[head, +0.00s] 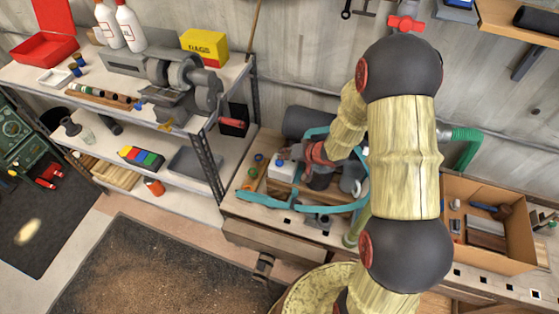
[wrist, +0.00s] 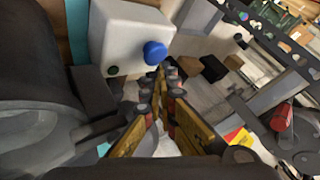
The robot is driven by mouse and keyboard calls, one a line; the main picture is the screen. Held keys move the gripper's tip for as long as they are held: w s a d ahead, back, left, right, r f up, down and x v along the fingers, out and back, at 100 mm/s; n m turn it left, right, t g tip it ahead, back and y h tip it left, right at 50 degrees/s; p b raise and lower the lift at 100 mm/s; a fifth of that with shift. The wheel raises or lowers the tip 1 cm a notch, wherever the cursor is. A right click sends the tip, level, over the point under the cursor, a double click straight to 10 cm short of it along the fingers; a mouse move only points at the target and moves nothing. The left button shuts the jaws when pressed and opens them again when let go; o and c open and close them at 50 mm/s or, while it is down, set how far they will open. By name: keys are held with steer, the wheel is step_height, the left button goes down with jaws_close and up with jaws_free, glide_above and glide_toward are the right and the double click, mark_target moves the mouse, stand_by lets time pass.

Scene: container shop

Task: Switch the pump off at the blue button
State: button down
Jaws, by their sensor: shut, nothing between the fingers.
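The pump's control box (wrist: 120,35) is a white-grey box in the upper left of the wrist view. Its round blue button (wrist: 155,53) stands out from the face, with a small green dot (wrist: 113,70) to its lower left. The box also shows in the head view (head: 282,171), inside the pump's teal frame (head: 330,209) on the bench. My gripper (wrist: 161,79) is shut and empty. Its fingertips are close to the blue button, just below it in the wrist view; I cannot tell whether they touch. In the head view my arm partly hides the pump and gripper.
A dark cylinder (head: 307,122) lies behind the pump. A metal shelf post (head: 208,165) stands just left of the bench. A cardboard box (head: 486,257) with tools stands to the right. A grey wall is behind.

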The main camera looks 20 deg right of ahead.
step_height(320, 180, up, 6)
steer(key=p, duration=0.7)
stand_by(0.7)
